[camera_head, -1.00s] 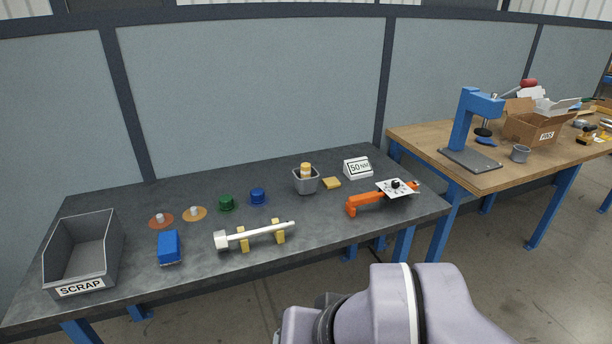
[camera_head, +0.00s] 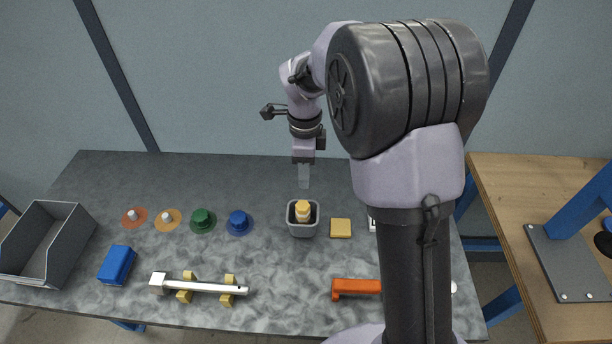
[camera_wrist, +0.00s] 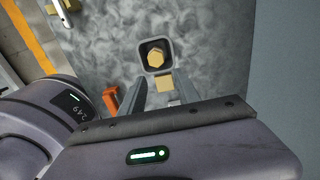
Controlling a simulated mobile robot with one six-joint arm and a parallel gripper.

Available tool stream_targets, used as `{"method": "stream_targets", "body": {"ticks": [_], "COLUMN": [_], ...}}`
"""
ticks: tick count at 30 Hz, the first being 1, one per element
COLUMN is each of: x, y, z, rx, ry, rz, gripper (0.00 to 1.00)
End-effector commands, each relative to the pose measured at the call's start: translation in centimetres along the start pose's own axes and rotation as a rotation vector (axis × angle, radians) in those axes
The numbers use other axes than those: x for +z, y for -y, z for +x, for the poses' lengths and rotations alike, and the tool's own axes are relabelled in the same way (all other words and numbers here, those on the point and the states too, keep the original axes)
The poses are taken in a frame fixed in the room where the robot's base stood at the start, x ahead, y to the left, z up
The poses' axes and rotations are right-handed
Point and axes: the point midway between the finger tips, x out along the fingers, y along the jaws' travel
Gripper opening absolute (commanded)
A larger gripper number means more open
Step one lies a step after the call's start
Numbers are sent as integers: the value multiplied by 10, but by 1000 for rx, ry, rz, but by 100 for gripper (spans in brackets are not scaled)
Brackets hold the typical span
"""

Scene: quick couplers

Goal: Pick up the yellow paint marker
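The yellow paint marker (camera_head: 302,210) stands upright in a small grey square cup (camera_head: 302,230) on the dark bench; only its upper part shows. In the wrist view the marker (camera_wrist: 156,53) is seen from above as a yellow hexagonal end inside the cup (camera_wrist: 142,62). My gripper (camera_head: 303,184) is above and behind the cup in the head view, apart from the marker. In the wrist view my gripper (camera_wrist: 160,88) has its two fingers spread with nothing held between them.
A flat yellow block (camera_head: 341,228) lies right of the cup. A blue plug (camera_head: 238,222) and green plug (camera_head: 202,220) sit left. An orange tool (camera_head: 356,288) and a white bar on yellow supports (camera_head: 205,287) lie in front. A grey bin (camera_head: 70,245) stands far left.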

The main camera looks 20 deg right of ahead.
Motion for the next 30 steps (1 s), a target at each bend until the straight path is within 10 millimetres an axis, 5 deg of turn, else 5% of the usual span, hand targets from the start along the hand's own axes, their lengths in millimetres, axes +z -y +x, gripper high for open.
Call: {"method": "stream_targets", "body": {"ticks": [3, 9, 17, 23, 29, 30], "x": [0, 0, 0, 1, 1, 1], "y": [-2, -2, -1, -2, -2, -2], "z": [44, 97, 123, 162, 161, 161], "rx": [5, 3, 0, 2, 0, 0], "ry": [0, 0, 1, 1, 2, 1], "rz": [-2, -3, -3, -3, -4, -4], "gripper": [39, 39, 39, 39, 39, 33]}}
